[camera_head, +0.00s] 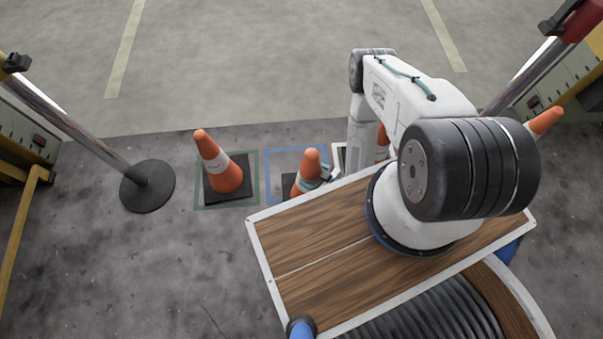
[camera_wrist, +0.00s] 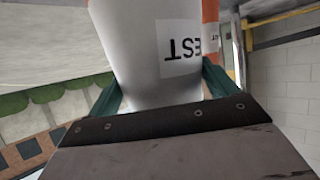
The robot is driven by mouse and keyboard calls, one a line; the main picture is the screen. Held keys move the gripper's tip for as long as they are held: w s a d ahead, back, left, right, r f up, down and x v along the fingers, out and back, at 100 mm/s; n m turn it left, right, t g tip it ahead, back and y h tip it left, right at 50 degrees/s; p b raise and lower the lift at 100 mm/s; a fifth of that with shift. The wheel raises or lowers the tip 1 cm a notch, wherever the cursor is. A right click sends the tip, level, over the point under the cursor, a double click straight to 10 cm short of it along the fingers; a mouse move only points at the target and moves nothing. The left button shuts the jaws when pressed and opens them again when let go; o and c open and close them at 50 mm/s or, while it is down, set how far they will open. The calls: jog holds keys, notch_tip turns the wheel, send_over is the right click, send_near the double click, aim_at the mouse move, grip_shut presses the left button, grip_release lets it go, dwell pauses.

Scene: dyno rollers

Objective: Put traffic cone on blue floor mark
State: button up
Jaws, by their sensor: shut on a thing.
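An orange cone with a white band (camera_head: 309,160) stands about upright at the blue floor mark in the head view. Its dark base shows partly inside the blue outline (camera_head: 268,175); my own body hides the near side, and I cannot tell whether the base touches the floor. My gripper (camera_head: 322,184) is shut on this cone from the right. In the wrist view my gripper's green fingers (camera_wrist: 162,82) press both sides of a white surface with a printed label (camera_wrist: 140,45), with orange at its right.
Another cone (camera_head: 222,170) stands inside the green floor mark (camera_head: 255,190) to the left. A post on a round black base (camera_head: 148,188) stands further left. Another orange cone (camera_head: 546,121) shows at the right, and an orange piece (camera_head: 382,140) behind my arm. Floor beyond the marks is clear.

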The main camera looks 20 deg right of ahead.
jog(key=w+f, duration=0.2)
jog(key=w, duration=0.6)
jog(key=w+f, duration=0.3)
jog(key=w, duration=0.5)
jog(key=shift+d, duration=0.3)
jog(key=o, duration=1.9)
jog(key=shift+s, duration=0.15)
jog(key=shift+s, duration=0.1)
